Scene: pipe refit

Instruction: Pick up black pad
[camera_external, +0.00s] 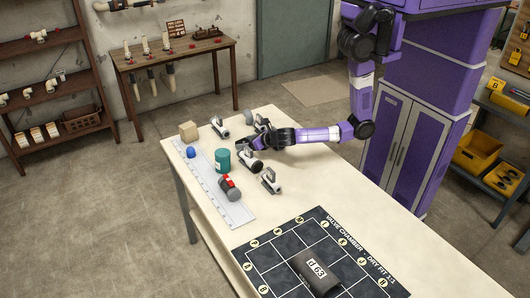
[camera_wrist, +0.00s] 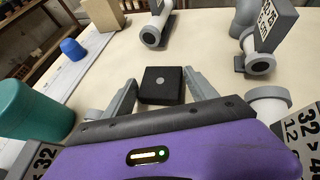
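My gripper (camera_wrist: 162,88) is open, with one grey finger on each side of the pad. The fingertips are close to its sides; I cannot tell whether they touch it. In the external view my gripper (camera_external: 241,146) is low over the far part of the workbench (camera_external: 300,160), and I cannot make out the pad there.
A teal cylinder (camera_external: 222,160), a blue cap (camera_external: 191,153) and a wooden block (camera_external: 188,131) stand left of my gripper. Grey labelled pipe fittings (camera_wrist: 262,50) stand close around it. A dark valve chamber mat (camera_external: 285,255) with a d 63 pipe (camera_external: 316,273) lies in front.

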